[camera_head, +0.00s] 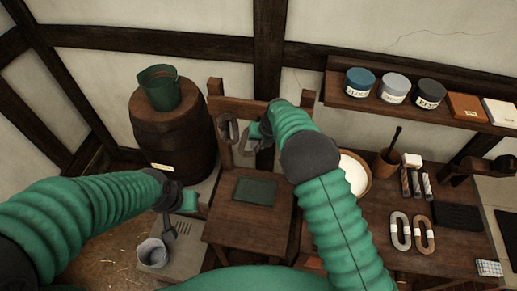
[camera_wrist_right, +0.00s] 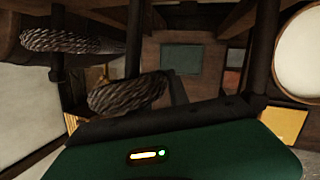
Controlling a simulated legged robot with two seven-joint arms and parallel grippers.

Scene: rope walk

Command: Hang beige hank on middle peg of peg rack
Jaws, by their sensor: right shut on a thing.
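The peg rack (camera_head: 243,106) is a dark wooden rail between two short posts, beyond a wooden seat-like surface. One grey-brown hank (camera_head: 226,134) hangs at its left part; it also shows at upper left in the right wrist view (camera_wrist_right: 60,40). My right gripper (camera_head: 258,134) is at the rack's middle, shut on the beige hank (camera_head: 246,143), which hangs just right of the first hank. The beige hank is close up in the right wrist view (camera_wrist_right: 127,94). The middle peg is hidden, so I cannot tell whether the hank touches it. My left gripper (camera_head: 174,200) is low at left, its jaws unclear.
Two more hanks, grey (camera_head: 400,231) and brown (camera_head: 424,235), lie on the right table (camera_head: 375,208). A barrel (camera_head: 175,135) bears a green container (camera_head: 160,87). A shelf (camera_head: 350,101) with jars is at right. A metal cup (camera_head: 152,252) stands below my left gripper.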

